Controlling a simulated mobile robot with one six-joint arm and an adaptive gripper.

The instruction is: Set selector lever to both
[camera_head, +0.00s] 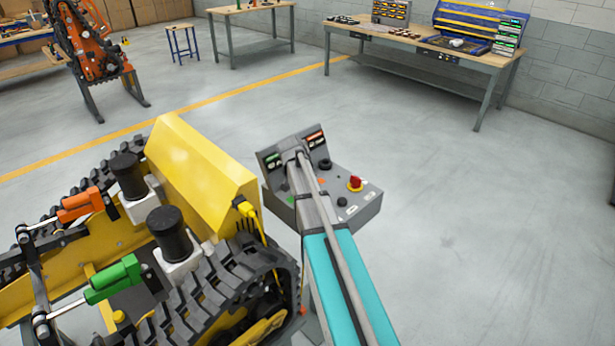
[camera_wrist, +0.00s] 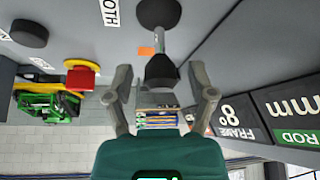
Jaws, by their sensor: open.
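The selector lever (camera_wrist: 161,70) shows in the wrist view as a silver shaft with a black knob, standing out of a round dark base. A label ending in "OTH" (camera_wrist: 110,12) is left of the base, and a small orange mark (camera_wrist: 146,50) is beside the shaft. My gripper (camera_wrist: 160,74) is open, with one finger on each side of the knob in the picture and gaps on both sides. I cannot tell whether the knob is within finger depth. In the head view the lever is hidden by my arm, above the grey control box (camera_head: 368,205).
The box carries a red button (camera_wrist: 80,76) on a yellow base and a black knob (camera_wrist: 30,33). Dark display panels (camera_wrist: 285,108) reading FRAME and ROD are close on the right. A yellow tracked carrier (camera_head: 195,165) stands left of the box; floor to the right is clear.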

